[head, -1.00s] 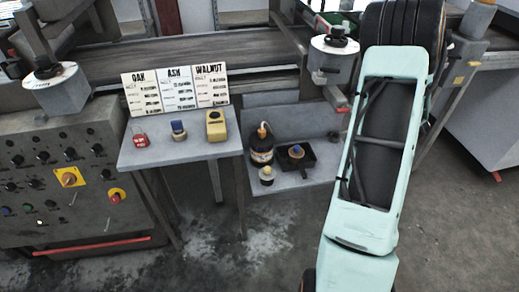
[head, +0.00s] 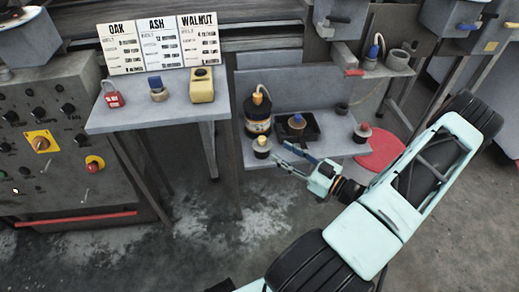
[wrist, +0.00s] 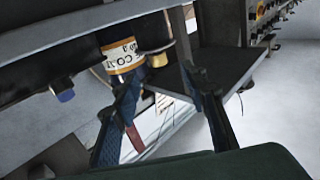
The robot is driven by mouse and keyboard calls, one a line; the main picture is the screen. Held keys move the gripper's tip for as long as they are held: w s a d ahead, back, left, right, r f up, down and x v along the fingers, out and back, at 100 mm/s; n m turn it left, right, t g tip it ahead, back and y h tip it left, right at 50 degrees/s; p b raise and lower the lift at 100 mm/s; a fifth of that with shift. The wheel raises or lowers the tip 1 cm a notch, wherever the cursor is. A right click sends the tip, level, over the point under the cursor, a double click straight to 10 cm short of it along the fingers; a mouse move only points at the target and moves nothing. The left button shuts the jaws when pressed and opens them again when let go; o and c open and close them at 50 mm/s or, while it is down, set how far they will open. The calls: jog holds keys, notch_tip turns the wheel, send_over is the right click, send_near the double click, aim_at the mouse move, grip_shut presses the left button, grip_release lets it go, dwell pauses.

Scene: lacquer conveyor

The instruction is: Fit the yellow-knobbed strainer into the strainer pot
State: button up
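The yellow-knobbed strainer (head: 262,147), a small dark body with a pale flange and yellow knob, stands at the front left of the low grey shelf. In the wrist view its yellow knob (wrist: 158,61) shows upside down, beyond and between my fingers. My gripper (head: 280,153) is open and empty, just right of the strainer in the head view, with fingers pointing toward it and apart from it. A grey round pot with a dark opening (head: 398,59), perhaps the strainer pot, stands on a small shelf at the upper right.
A black bottle (head: 258,113) stands behind the strainer. A black tray (head: 313,131) with a blue-knobbed piece (head: 296,121) is to the right. The upper table (head: 125,119) holds three small items and cards.

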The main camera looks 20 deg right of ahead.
aim_at(265, 142)
jog(key=b+x, duration=0.1)
jog(key=x, duration=0.8)
jog(key=shift+w, duration=0.2)
grip_shut()
